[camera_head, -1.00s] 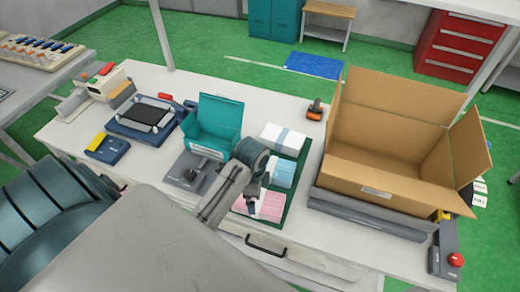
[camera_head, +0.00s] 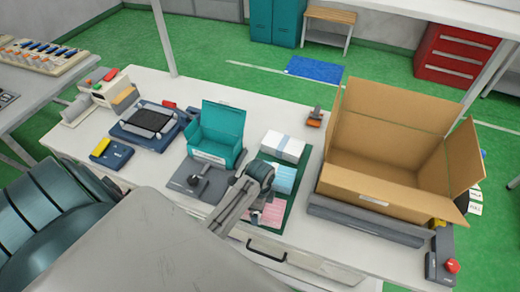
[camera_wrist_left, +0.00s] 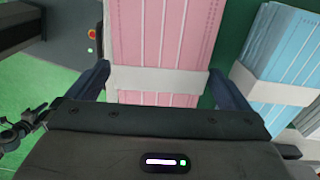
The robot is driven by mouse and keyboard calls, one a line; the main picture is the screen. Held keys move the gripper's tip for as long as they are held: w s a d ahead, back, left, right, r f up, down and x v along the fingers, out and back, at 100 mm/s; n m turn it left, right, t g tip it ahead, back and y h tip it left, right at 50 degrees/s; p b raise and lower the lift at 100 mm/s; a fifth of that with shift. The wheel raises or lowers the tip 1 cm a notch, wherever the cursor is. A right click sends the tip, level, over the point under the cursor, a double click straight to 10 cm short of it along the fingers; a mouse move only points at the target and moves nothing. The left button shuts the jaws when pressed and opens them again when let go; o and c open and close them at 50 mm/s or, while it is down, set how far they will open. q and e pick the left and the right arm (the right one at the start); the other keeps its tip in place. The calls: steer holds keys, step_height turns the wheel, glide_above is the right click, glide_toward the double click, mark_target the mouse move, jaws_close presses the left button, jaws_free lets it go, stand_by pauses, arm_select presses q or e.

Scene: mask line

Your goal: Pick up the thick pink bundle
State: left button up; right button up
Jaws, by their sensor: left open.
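The thick pink bundle (camera_wrist_left: 160,32) is a stack of pink masks with a white paper band around it. In the wrist view it lies between the two open fingers of my left gripper (camera_wrist_left: 160,88), with a finger on each side. In the head view the pink bundle (camera_head: 268,213) lies at the near end of a dark green mat (camera_head: 292,218), partly hidden by my left gripper (camera_head: 256,205) and arm. A light blue bundle (camera_head: 284,178) lies just beyond it; it also shows at the right in the wrist view (camera_wrist_left: 283,60). My right gripper is not seen.
A white bundle (camera_head: 284,146) lies at the mat's far end. A teal open box (camera_head: 222,128) stands left of the mat on a grey fixture. A large open cardboard box (camera_head: 375,183) stands to the right on a grey base. An orange-and-black tool (camera_head: 315,118) lies behind.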

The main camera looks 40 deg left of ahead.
arm_select(q)
steer(key=shift+f, duration=0.6)
steer(key=c, duration=0.9)
steer(key=shift+r, duration=0.15)
